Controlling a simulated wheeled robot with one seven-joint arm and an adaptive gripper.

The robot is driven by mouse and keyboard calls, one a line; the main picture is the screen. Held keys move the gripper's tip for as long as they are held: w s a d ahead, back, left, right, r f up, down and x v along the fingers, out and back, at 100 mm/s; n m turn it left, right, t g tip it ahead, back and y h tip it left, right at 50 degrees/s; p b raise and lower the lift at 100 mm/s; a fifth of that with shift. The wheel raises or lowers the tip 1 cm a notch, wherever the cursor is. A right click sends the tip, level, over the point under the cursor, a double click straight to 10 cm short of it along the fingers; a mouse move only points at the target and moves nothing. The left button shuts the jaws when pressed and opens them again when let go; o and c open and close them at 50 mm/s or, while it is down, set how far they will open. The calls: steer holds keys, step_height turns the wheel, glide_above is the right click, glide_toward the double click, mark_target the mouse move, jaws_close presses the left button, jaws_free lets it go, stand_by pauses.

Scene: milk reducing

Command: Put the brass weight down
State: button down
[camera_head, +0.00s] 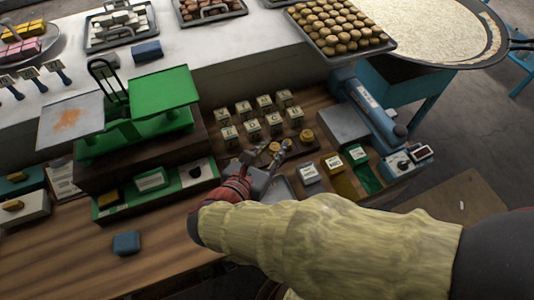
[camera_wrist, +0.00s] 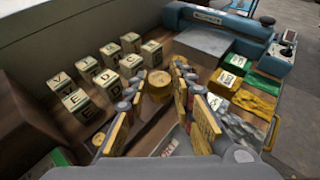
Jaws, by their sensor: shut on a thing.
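My gripper (camera_head: 268,152) is low over the wooden bench, in front of the lettered cubes, with its fingers spread around a small round brass weight (camera_head: 274,147). In the wrist view the brass weight (camera_wrist: 158,88) shows between the fingertips of my gripper (camera_wrist: 158,84). My gripper is shut on it. I cannot tell whether its base touches the bench. Another round brass piece (camera_head: 307,136) stands just to the right, at the end of the front row of cubes.
Two rows of lettered cubes (camera_head: 252,128) stand close behind and left of the gripper. A grey block and blue device (camera_head: 368,110) stand to the right. White, yellow and green labelled blocks (camera_head: 334,165) are near right. A green balance scale (camera_head: 135,125) stands left.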

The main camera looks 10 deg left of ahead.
steer(key=b, duration=0.3)
glide_above(267, 158)
step_height(267, 158, down, 6)
steer(key=shift+f, duration=0.1)
step_height(267, 158, down, 3)
steer(key=shift+f+b, duration=0.15)
steer(key=shift+b, duration=0.65)
steer(key=c, duration=1.5)
jaws_free()
steer(key=shift+f, duration=0.1)
